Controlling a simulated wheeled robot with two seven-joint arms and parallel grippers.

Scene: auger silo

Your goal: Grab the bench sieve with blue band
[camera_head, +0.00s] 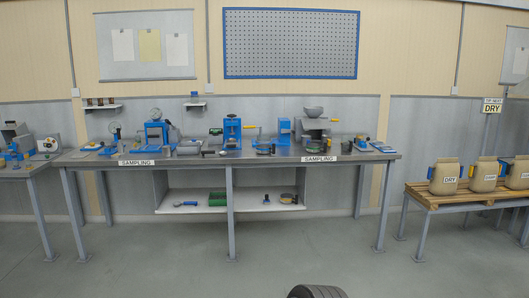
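A small round item with blue on it (265,149) sits on the sampling bench (218,158), right of the middle; it looks like the bench sieve with blue band, but it is too small to be sure. A round item with a greenish rim (315,148) sits further right on the bench. Another round, tan-rimmed item (288,198) is on the lower shelf (265,206). Neither of my grippers shows in the head view, and the bench is some way off across the floor.
Blue devices (232,132) and small tools crowd the bench top. Another bench (22,171) stands at left.

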